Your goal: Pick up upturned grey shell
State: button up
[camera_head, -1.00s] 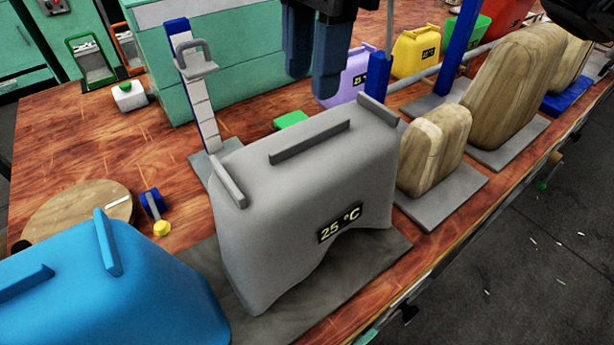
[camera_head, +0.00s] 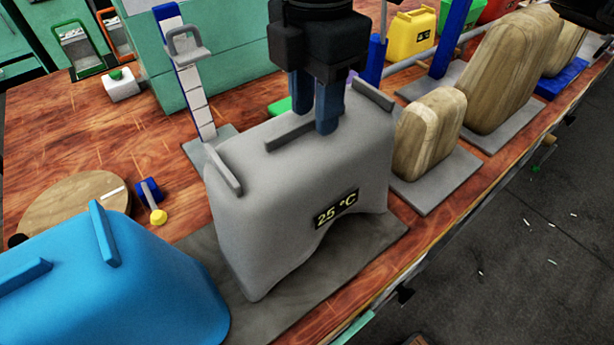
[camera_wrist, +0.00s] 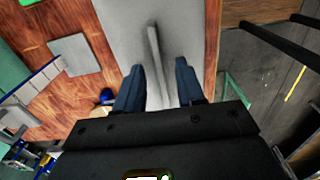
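The upturned grey shell (camera_head: 280,190) stands on a grey base plate (camera_head: 350,270) at the middle of the bench in the head view, with a "25 °C" label on its front. It has a raised rib on the middle of its top and one at each end. My gripper (camera_head: 313,112) points down at the top of the shell, its blue fingers on either side of the middle rib. In the wrist view the gripper (camera_wrist: 157,85) is open, with the rib (camera_wrist: 154,55) between its fingers and a gap on both sides. Whether the fingers touch the shell's top cannot be told.
A blue shell (camera_head: 110,285) stands close at the front left. A wooden form (camera_head: 425,135) is close on the right, with a larger one (camera_head: 505,75) behind. A blue-and-white post (camera_head: 185,75) with a grey hook rises behind the shell's left end.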

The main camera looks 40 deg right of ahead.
grip_shut()
dwell(1.4)
